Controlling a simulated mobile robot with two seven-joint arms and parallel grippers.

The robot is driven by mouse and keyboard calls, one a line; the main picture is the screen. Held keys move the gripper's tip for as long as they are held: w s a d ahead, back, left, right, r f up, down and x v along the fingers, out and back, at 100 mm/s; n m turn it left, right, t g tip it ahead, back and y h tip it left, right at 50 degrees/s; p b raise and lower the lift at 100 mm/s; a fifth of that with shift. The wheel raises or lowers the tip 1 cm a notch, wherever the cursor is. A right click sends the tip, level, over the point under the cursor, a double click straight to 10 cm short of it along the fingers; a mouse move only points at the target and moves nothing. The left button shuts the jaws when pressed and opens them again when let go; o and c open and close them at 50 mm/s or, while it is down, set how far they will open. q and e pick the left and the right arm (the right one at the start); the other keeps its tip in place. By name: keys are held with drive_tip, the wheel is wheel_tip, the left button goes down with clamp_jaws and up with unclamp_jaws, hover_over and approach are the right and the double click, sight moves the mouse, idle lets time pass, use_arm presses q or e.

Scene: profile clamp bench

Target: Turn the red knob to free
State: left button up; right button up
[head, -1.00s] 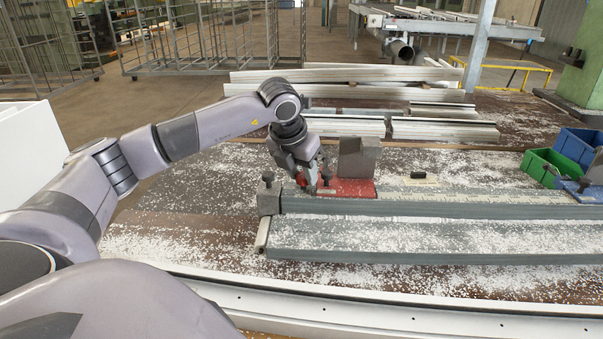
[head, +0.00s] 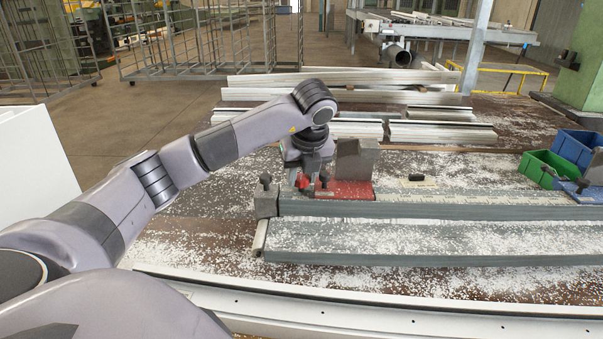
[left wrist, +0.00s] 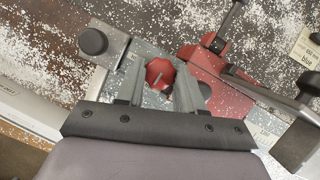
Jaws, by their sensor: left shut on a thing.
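The red knob (left wrist: 160,73), a faceted cap with a grey bar mark on top, sits between the two fingers of my left gripper (left wrist: 161,76) in the left wrist view. The gripper is shut on it from above. In the head view my left gripper (head: 308,184) reaches down at the left end of the long grey rail (head: 420,208), just left of the red clamp base (head: 347,190). There the fingers largely hide the knob. My right gripper is in neither view.
A grey upright block (head: 356,160) stands on the red base, close to the right of my gripper. A dark knob (head: 265,179) is at the rail's left end. Green (head: 550,168) and blue (head: 577,147) bins stand at the right. White chips litter the bench.

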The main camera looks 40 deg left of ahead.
use_arm(q)
drive_tip(key=shift+r+n, duration=0.1)
drive_tip(key=shift+n, duration=0.4)
drive_tip(key=o, duration=1)
drive_tip(key=shift+r, duration=0.1)
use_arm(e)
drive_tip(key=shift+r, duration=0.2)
